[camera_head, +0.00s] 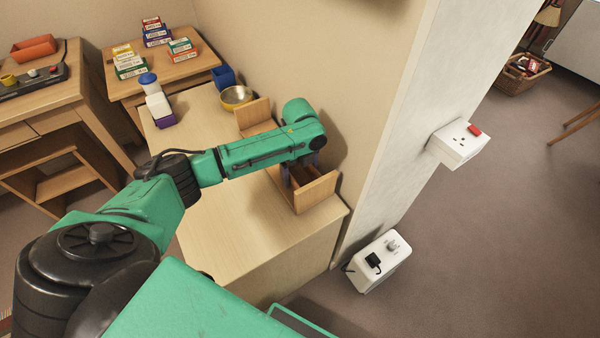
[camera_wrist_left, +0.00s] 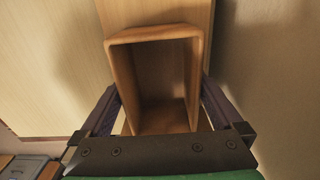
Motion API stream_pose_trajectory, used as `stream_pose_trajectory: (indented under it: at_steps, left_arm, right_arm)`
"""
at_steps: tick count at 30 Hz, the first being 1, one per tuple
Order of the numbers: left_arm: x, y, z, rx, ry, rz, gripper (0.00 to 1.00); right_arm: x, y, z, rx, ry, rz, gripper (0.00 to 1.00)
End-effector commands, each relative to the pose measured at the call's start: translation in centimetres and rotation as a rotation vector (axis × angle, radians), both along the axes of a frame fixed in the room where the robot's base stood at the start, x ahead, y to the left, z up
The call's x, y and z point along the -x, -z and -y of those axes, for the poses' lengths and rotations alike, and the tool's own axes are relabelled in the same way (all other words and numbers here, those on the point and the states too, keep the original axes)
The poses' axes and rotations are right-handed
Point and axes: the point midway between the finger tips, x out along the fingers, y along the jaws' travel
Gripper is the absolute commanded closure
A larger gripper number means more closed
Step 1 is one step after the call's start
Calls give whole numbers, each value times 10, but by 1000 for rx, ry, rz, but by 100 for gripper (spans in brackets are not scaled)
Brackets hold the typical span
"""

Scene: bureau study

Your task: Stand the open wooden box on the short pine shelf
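The short pine shelf (camera_wrist_left: 160,12) lies on the pale cabinet top, against the wall. In the head view its far upright end board (camera_head: 257,112) and near end board (camera_head: 317,192) show. The open wooden box (camera_wrist_left: 165,75) shows in the wrist view with its mouth toward the camera, over the shelf board. My left gripper (camera_head: 299,165) reaches down to it, its two fingers against opposite sides of the box. In the head view the arm and fingers mostly hide the box (camera_head: 301,176). I cannot tell whether its base touches the shelf. My right gripper is out of view.
A brass bowl (camera_head: 236,97), a blue cup (camera_head: 223,77) and a blue-lidded container (camera_head: 157,100) stand at the cabinet's far end. The wall runs close along the shelf's right side. The cabinet's front left part (camera_head: 228,215) is clear.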

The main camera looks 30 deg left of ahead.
Motion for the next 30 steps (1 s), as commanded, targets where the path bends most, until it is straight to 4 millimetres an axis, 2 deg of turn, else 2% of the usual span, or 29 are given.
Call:
stream_pose_trajectory:
  at_steps: [5,8,11,18,21,24,30]
  left_arm:
    - [0,-1,0,0,0,0,0]
    - [-1,-11,0,1,0,2,0]
    - [-1,-33,0,0,0,4,0]
    - [-1,-98,0,1,1,3,0]
    - [-1,-115,0,2,-1,3,0]
    - [0,-122,0,1,-1,1,0]
    - [0,-123,0,1,-1,-1,0]
  right_arm:
    - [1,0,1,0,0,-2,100]
    - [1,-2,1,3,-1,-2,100]
    - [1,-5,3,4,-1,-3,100]
    - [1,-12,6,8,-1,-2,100]
    - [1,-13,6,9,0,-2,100]
    - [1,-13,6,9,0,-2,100]
    - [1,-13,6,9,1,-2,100]
